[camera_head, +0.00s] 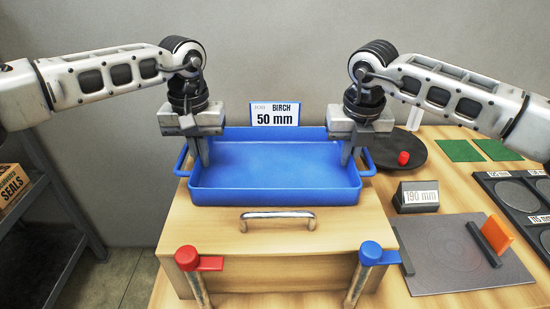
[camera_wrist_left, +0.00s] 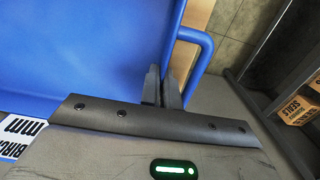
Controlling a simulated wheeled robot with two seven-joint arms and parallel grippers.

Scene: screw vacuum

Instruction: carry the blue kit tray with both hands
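The blue kit tray (camera_head: 275,197) is empty and level, over the top of a wooden drawer unit; I cannot tell whether it touches the wood. Its left wall and handle also show in the left wrist view (camera_wrist_left: 204,48). My left gripper (camera_head: 204,152) points down at the tray's left side. In the left wrist view its close-set fingers (camera_wrist_left: 162,88) straddle the tray wall, inside the handle loop. My right gripper (camera_head: 347,153) points down at the right side, its fingers close together at the wall by the right handle. Its fingertips are partly hidden.
The drawer unit (camera_head: 220,228) has a metal handle. Red (camera_head: 188,258) and blue (camera_head: 371,252) topped clamps stand in front. A "BIRCH 50 mm" sign (camera_head: 275,114) is behind the tray. At right are a dark round plate (camera_head: 395,148), a 190 mm block (camera_head: 416,196) and a grey board (camera_head: 450,262).

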